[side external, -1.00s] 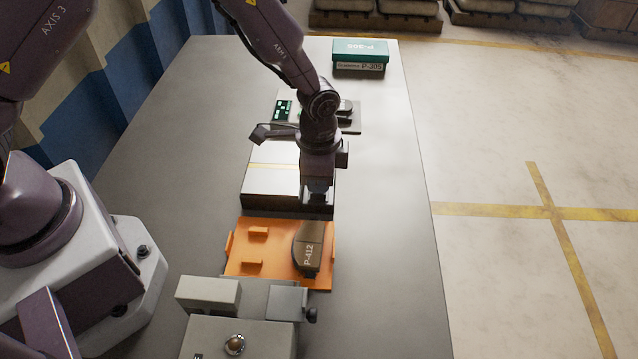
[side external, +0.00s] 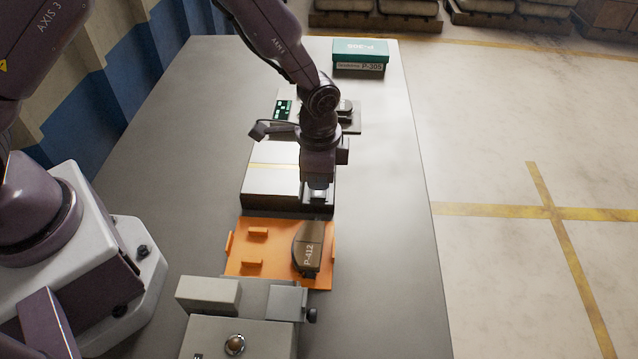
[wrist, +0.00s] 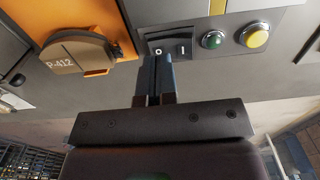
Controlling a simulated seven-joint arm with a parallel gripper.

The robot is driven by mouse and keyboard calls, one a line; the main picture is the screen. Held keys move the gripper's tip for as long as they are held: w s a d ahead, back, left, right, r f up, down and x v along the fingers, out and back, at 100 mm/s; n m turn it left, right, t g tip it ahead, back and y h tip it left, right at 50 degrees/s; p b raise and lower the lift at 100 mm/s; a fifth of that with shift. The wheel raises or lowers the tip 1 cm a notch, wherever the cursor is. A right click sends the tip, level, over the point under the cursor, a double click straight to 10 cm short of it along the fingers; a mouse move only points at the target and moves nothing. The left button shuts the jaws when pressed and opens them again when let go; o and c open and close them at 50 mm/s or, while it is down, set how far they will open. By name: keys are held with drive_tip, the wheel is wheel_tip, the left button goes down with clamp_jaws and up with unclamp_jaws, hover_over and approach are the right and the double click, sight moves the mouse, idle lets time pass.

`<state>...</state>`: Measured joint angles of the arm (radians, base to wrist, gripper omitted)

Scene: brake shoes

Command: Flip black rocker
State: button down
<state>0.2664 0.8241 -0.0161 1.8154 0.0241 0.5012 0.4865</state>
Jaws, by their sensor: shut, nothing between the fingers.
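The black rocker (wrist: 171,49) sits in a grey panel at the top middle of the wrist view, with O and I marks at its two ends. My gripper (wrist: 157,60) is shut and empty. In the wrist view its fingertips overlap the lower edge of the panel, just below the O end of the rocker. I cannot tell whether they touch it. In the side external view my gripper (side external: 318,194) is over the near right end of a light-topped box (side external: 268,182). The rocker cannot be made out there.
A green button (wrist: 212,39) and a yellow button (wrist: 256,37) are right of the rocker. A brown brake shoe (side external: 308,250) marked P-412 lies on an orange tray (side external: 275,277). A green box (side external: 360,50) stands at the far end. The table's right side is clear.

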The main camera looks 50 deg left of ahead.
sight(318, 193)
drive_tip(key=shift+r, duration=2.65)
drive_tip(key=shift+s, duration=0.1)
drive_tip(key=shift+s+a+f+n+g, duration=0.15)
drive_tip(key=shift+s+n+g, duration=0.1)
drive_tip(key=shift+s, duration=0.15)
drive_tip(key=shift+s+a+f+n+g, duration=0.1)
drive_tip(key=shift+s+n+g, duration=0.05)
drive_tip(key=shift+s+n, duration=0.15)
drive_tip(key=shift+s+a+r+n, duration=0.2)
drive_tip(key=shift+s+r+n, duration=0.05)
drive_tip(key=shift+s+r, duration=0.25)
drive_tip(key=shift+s+a+r+n, duration=0.2)
drive_tip(key=shift+s+r, duration=0.15)
drive_tip(key=shift+s, duration=0.15)
drive_tip(key=s+a+r+n+t, duration=0.3)
drive_tip(key=s+a+r, duration=0.2)
drive_tip(key=s+r, duration=0.3)
drive_tip(key=s+a+r+n+t, duration=0.3)
drive_tip(key=s+r, duration=0.5)
drive_tip(key=r, duration=0.7)
drive_tip(key=shift+a+r+n, duration=0.15)
drive_tip(key=shift+a+n, duration=0.35)
drive_tip(key=shift+a, duration=0.45)
